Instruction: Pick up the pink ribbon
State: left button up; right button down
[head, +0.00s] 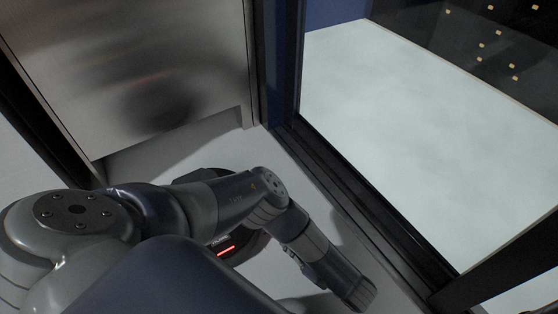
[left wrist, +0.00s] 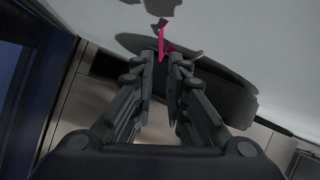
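The pink ribbon (left wrist: 161,44) shows in the left wrist view as a narrow bright strip at the far end of my left gripper (left wrist: 162,62). The two fingers are apart, with a gap between them. The ribbon lies in line with this gap, at or just past the fingertips. I cannot tell whether it touches a finger. My left arm crosses the head view from the left and runs down to the lower right; its fingers are not visible there. The ribbon does not show in the head view. My right gripper is in neither view.
A pale floor (left wrist: 240,50) lies beyond the fingers in the left wrist view. In the head view, a metal panel (head: 140,70) stands at upper left. A dark frame (head: 375,215) with a pale surface (head: 410,130) behind it is at right.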

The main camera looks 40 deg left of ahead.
pick_arm(q)
jog(key=b+x, duration=0.3)
jog(key=x, duration=0.1)
jog(key=shift+a+f+b, duration=0.3)
jog(key=shift+f+b, duration=0.05)
jog(key=shift+w+a+f, duration=0.1)
jog(key=shift+a, duration=0.45)
grip_shut()
